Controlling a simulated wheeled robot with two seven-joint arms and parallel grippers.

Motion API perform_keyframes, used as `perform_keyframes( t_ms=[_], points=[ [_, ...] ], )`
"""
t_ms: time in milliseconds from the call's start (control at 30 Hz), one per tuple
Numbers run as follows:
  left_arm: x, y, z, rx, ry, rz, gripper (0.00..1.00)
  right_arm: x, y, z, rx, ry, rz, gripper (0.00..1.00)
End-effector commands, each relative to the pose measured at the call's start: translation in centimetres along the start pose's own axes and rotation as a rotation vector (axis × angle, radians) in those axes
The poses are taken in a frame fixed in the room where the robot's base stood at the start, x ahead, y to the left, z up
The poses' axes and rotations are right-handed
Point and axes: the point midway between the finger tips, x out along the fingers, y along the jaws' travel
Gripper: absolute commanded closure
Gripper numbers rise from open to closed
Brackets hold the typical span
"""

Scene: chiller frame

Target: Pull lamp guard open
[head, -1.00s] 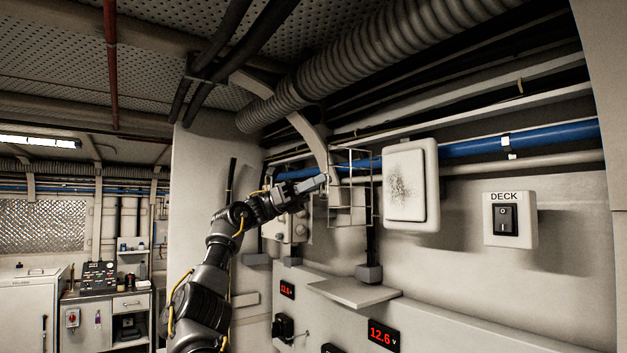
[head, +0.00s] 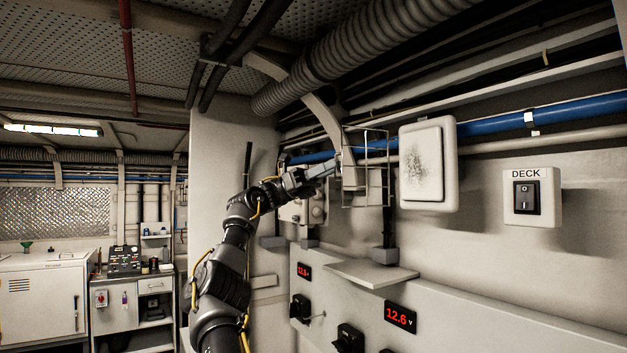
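A thin wire cage that looks like the lamp guard (head: 388,170) stands out from the wall in the middle of the head view, left of a white square fixture with a dark speckled face (head: 423,166). My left gripper (head: 337,165) is at the left edge of the cage, fingers pointing right. It overlaps or nearly meets the cage's left bars; I cannot tell whether it touches them. The fingers are small and seen from the side, so their opening is unclear. My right gripper is not in view.
A small shelf (head: 362,273) juts out below the cage. A blue pipe (head: 490,125) and a ribbed duct (head: 370,50) run above. A DECK switch (head: 525,197) is on the wall at right. A panel with red displays (head: 400,317) lies below.

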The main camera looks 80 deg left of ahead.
Motion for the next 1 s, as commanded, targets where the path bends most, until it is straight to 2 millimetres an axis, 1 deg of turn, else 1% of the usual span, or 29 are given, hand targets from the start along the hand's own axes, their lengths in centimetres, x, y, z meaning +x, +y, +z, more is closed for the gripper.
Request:
perform_keyframes(
  t_ms=[33, 133, 200, 300, 400, 600, 1000],
  points=[
    [-1.2, 0.1, -0.3, -0.001, 0.000, 0.006, 0.72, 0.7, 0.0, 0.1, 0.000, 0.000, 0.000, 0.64],
    [-3.4, 0.1, -0.3, 0.000, 0.002, 0.006, 0.72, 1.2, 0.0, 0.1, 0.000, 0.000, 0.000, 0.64],
    [-4.7, 0.1, -0.1, 0.000, -0.002, 0.005, 0.72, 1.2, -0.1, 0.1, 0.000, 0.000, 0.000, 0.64],
    [-6.3, 0.1, -0.1, 0.000, 0.000, 0.004, 0.72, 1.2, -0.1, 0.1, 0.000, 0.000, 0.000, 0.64],
    [-7.4, 0.1, 0.0, 0.000, -0.002, 0.003, 0.72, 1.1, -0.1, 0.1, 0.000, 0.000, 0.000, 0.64],
    [-8.4, 0.1, -0.1, 0.000, 0.001, 0.002, 0.72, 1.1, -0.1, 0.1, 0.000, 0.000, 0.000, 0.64],
    [-8.4, 0.0, -0.1, 0.000, 0.000, 0.001, 0.72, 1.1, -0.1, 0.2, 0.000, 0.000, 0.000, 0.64]
  ],
)
